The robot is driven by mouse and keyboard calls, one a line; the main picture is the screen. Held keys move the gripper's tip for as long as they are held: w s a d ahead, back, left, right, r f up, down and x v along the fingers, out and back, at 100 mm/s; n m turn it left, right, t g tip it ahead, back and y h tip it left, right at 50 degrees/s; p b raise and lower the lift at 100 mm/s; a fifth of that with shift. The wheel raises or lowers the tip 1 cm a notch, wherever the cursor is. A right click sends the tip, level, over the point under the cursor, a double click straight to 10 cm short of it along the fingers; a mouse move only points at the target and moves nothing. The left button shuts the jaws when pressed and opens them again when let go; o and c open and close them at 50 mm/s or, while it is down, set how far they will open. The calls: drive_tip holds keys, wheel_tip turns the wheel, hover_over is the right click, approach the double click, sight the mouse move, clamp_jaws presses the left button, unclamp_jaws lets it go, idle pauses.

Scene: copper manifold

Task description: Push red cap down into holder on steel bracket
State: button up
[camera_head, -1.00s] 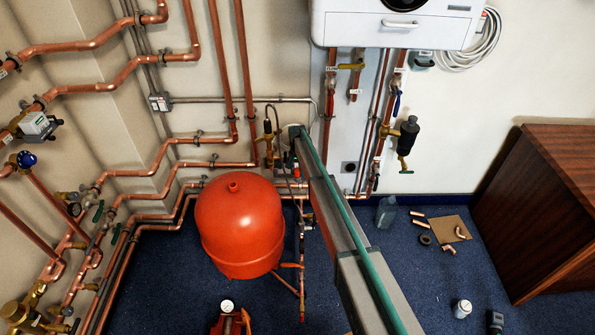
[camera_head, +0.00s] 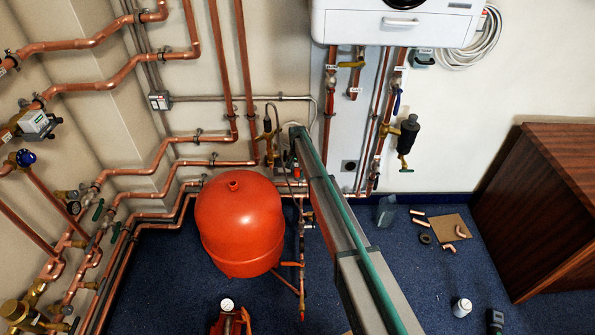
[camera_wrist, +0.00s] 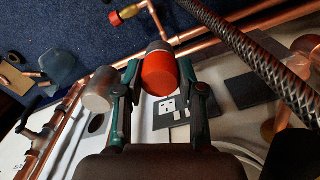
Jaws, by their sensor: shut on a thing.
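The red cap (camera_wrist: 159,75) sits between the two fingers of my gripper (camera_wrist: 162,88) in the wrist view. My gripper is shut on it. A grey metallic rim (camera_wrist: 158,46) shows right at the cap's far end; I cannot tell whether it is part of the cap or of the holder. The steel bracket cannot be made out clearly. In the head view my arm covers the work spot by the back wall, so cap and gripper cannot be made out clearly there.
A black braided hose (camera_wrist: 260,65) and copper pipes (camera_wrist: 225,33) run close to my gripper. A grey cylinder (camera_wrist: 98,90) lies beside the left finger. The large red tank (camera_head: 240,225) stands left of my arm. Fittings and a cardboard sheet (camera_head: 449,228) lie on the floor at right.

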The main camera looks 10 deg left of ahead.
drive_tip(key=shift+f, duration=0.2)
drive_tip(key=o, duration=1)
wheel_tip(320, 180, up, 12)
idle(0.4)
